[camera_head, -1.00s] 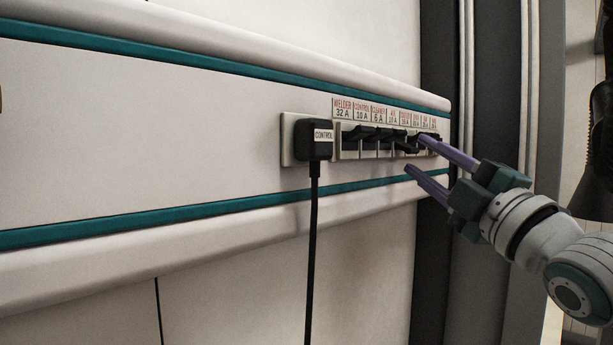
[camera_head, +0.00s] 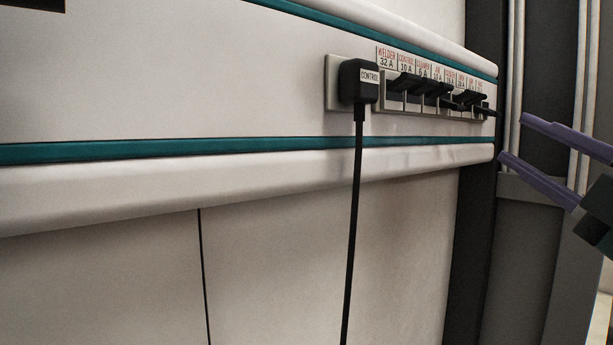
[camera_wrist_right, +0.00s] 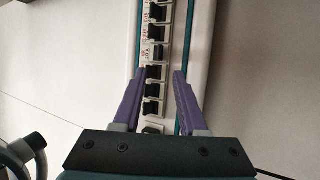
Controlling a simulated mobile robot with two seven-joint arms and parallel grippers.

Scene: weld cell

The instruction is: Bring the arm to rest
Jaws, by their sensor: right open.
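My right gripper (camera_head: 512,138) is at the right edge of the head view, with its two purple fingers spread and nothing between them. It is apart from the row of breaker switches (camera_head: 434,92), to the right of it. In the right wrist view the open fingers of my right gripper (camera_wrist_right: 156,72) show on either side of the breaker row (camera_wrist_right: 153,90), which lies beyond them. Most of the right arm is out of the head view. My left gripper is not in view.
The white wall trunking (camera_head: 200,90) has teal stripes. Dark uprights (camera_head: 478,220) stand right of it. A dark, blurred object (camera_wrist_right: 25,150) shows at lower left in the wrist view.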

